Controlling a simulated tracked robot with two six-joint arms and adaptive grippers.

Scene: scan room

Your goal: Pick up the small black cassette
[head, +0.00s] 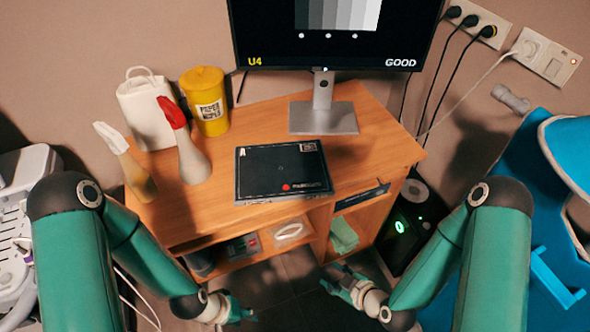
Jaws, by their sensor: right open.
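A flat black cassette (283,168) lies on the wooden desk (365,140), with a white "A", a pale label and a red dot on its face. It is the only black cassette I see clearly. My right gripper (342,284) is open, low in front of the desk and apart from the cassette. My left gripper (238,311) is also low in front of the desk, left of the right one; its fingers are too small and dark to read. Neither gripper touches the cassette.
A monitor (323,95) stands behind the cassette. Shelves below hold a green cloth (342,236) and boxes. Blue equipment (530,190) is at right.

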